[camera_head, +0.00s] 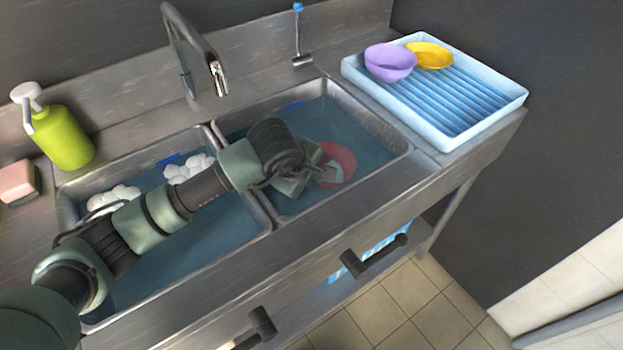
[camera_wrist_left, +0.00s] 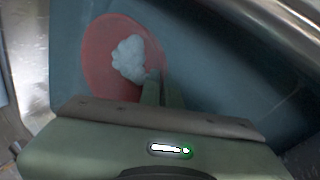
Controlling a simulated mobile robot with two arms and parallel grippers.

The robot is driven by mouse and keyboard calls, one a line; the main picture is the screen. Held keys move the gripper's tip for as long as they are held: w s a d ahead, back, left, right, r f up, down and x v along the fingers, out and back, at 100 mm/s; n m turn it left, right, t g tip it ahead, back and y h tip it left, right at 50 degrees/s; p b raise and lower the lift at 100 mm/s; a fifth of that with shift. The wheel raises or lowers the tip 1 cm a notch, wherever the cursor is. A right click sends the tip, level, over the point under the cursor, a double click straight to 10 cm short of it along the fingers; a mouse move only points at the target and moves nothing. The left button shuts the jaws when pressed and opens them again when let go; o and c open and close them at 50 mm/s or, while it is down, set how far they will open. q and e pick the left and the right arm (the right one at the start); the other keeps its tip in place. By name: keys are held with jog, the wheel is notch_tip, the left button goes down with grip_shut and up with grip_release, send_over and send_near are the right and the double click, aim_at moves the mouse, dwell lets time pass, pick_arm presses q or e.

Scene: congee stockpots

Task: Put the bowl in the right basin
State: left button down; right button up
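A red bowl (camera_head: 347,160) is low in the right basin (camera_head: 385,140), partly hidden by my left gripper. It also shows in the left wrist view (camera_wrist_left: 98,62), with a white foam clump inside. My left gripper (camera_head: 328,175) is in the right basin, pointing down at the bowl's near side. In the left wrist view its fingers (camera_wrist_left: 162,92) are close together at the bowl's rim, one on each side, and look shut on it. Whether the bowl rests on the basin floor cannot be told. My right gripper is not in view.
The left basin (camera_head: 120,275) holds water and white foam (camera_head: 190,167). A faucet (camera_head: 200,60) stands behind the basins. A blue-white rack (camera_head: 450,105) at right holds a purple bowl (camera_head: 390,62) and a yellow bowl (camera_head: 430,54). A green soap bottle (camera_head: 62,138) and a sponge (camera_head: 18,182) are at left.

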pick_arm(q)
jog(key=shift+f, duration=0.2)
jog(key=c, duration=1.6)
grip_release()
jog(key=shift+r, duration=0.15)
jog(key=shift+r, duration=0.2)
jog(key=v, duration=1.1)
jog(key=shift+s+a+r, duration=0.2)
jog(key=shift+r, duration=0.1)
